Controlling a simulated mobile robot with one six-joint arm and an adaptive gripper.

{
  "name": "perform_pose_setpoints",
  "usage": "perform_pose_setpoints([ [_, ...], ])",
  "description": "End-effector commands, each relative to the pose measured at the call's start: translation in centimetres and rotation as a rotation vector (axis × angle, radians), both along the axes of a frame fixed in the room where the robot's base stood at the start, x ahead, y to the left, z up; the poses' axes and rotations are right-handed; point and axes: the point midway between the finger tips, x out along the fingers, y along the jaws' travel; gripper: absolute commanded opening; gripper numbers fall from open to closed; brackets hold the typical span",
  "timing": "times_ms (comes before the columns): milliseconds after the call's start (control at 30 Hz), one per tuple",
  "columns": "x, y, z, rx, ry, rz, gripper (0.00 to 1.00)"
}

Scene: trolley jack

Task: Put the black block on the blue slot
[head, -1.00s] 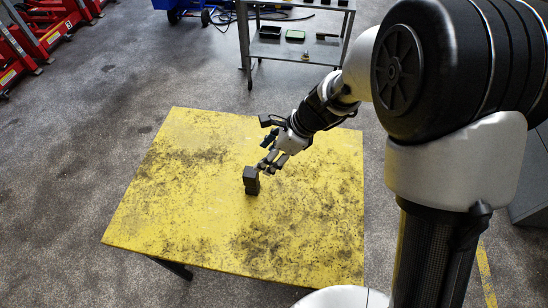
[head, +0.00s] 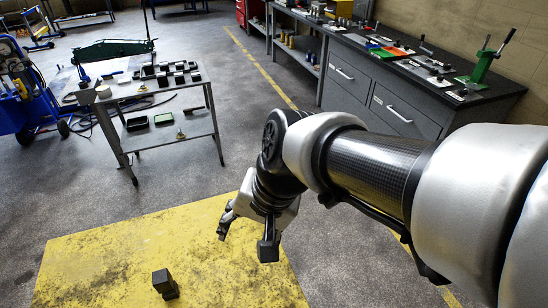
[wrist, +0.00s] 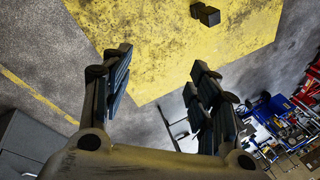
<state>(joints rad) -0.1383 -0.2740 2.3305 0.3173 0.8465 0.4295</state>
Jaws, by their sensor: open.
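The black block (head: 165,284) stands on the yellow table (head: 110,262), near the bottom edge of the head view. It also shows at the top of the wrist view (wrist: 208,15). My gripper (head: 226,222) is above the table's far part, to the right of the block and apart from it. In the wrist view my gripper (wrist: 160,85) has its two dark fingers spread wide, with nothing between them. I cannot make out a blue slot for certain in either view.
A dark workbench (head: 440,90) with coloured trays and tools runs along the right wall. Open floor lies between them.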

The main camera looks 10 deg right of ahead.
Motion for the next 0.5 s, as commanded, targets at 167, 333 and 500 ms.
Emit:
perform_pose_setpoints([
  [167, -4.4, -5.2, 1.8, -0.183, -0.148, 0.197, 0.55],
  [333, -7.5, -8.6, 2.1, -0.334, -0.217, 0.329, 0.55],
  [500, -8.7, -10.0, 2.1, -0.406, -0.240, 0.387, 0.58],
])
